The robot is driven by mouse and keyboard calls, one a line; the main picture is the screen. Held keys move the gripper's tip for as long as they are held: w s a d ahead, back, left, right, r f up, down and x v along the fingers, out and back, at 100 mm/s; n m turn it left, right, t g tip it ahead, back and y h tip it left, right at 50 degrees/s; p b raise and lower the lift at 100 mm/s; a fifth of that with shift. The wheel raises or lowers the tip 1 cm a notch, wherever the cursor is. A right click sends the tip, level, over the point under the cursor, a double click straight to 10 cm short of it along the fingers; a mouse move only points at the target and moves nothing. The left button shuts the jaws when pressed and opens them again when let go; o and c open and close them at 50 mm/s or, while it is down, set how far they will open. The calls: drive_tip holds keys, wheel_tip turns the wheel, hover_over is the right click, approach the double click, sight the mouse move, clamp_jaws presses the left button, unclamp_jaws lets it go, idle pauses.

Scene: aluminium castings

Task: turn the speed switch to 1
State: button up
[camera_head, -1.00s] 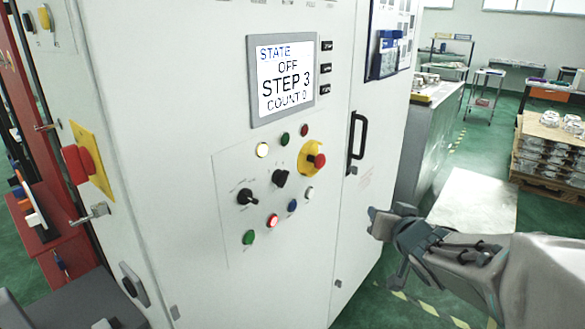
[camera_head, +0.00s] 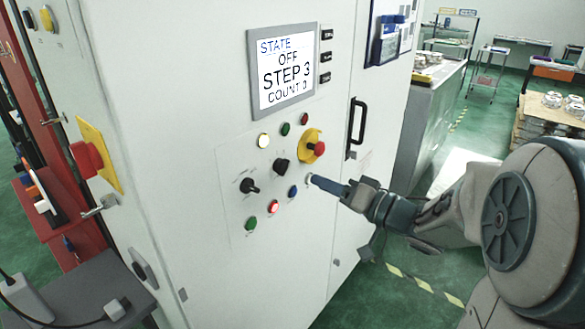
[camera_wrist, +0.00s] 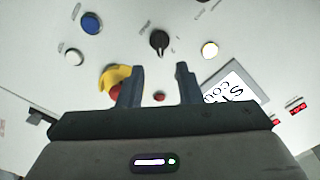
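Two black rotary switches sit on the cabinet's control panel: a left one (camera_head: 250,186) and a right one (camera_head: 281,166). I cannot read their labels, so I cannot tell which is the speed switch. In the wrist view one black switch (camera_wrist: 159,42), apparently the right one, lies beyond my fingertips, centred between them. My gripper (camera_wrist: 158,72) is open and empty, its two fingers well apart. In the head view my gripper (camera_head: 318,183) is in front of the panel, right of and slightly below the right switch. No contact with a switch shows.
A yellow-collared red emergency stop (camera_head: 314,145) is close to my gripper; it also shows behind a finger in the wrist view (camera_wrist: 115,75). Several buttons surround the switches, including a blue one (camera_head: 292,191) and a lit one (camera_head: 263,140). A door handle (camera_head: 357,124) projects rightward.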

sight(287, 168)
drive_tip(key=p+x, duration=0.1)
drive_tip(key=x, duration=0.8)
drive_tip(key=shift+a, duration=0.1)
drive_tip(key=shift+w, duration=0.1)
clamp_jaws()
